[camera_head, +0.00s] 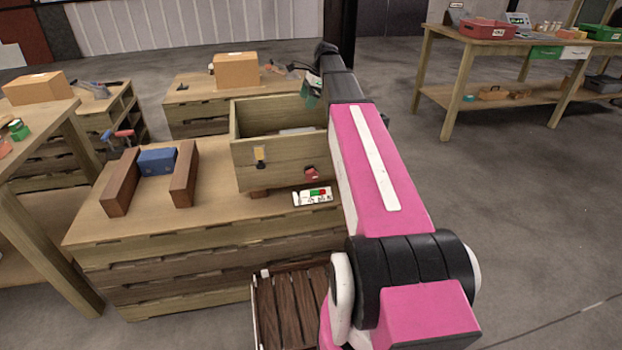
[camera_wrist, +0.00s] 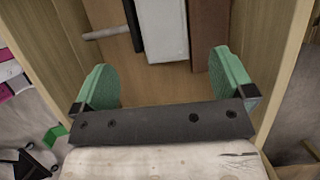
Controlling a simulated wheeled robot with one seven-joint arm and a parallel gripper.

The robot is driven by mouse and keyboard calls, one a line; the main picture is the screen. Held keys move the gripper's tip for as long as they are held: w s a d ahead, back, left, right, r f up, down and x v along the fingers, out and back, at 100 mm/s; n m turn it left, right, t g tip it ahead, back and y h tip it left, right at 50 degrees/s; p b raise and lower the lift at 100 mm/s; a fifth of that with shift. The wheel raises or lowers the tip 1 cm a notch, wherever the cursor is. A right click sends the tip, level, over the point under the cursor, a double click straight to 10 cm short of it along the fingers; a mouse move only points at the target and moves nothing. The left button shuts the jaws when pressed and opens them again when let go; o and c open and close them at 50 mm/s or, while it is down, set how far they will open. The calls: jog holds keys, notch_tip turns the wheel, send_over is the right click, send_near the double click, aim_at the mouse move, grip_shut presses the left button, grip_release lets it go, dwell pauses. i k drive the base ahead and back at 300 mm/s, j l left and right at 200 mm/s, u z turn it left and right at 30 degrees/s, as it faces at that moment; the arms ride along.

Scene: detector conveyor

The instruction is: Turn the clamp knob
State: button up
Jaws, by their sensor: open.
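No part is plainly recognisable as the clamp knob. A red knob-like part (camera_head: 311,173) sits on the front of an open wooden box (camera_head: 243,166). In the wrist view, a grey rod (camera_wrist: 107,33) runs from the box's left wall towards a dark upright plate (camera_wrist: 134,25). A white block (camera_wrist: 166,30) and a brown block (camera_wrist: 209,35) stand beside the plate. My gripper (camera_wrist: 165,72) has its green pads wide apart over the box's inside, with nothing between them. In the head view it is mostly hidden behind my arm, at the box's right end.
A small panel with green and red marks (camera_head: 312,196) lies before the box. Two brown blocks (camera_head: 120,183) flank a blue block (camera_head: 157,161) on the same bench (camera_head: 215,222). The box walls stand close around my gripper. Open floor (camera_head: 530,220) lies to the right.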

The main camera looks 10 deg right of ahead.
aim_at(312, 175)
jog(key=k, duration=1.1)
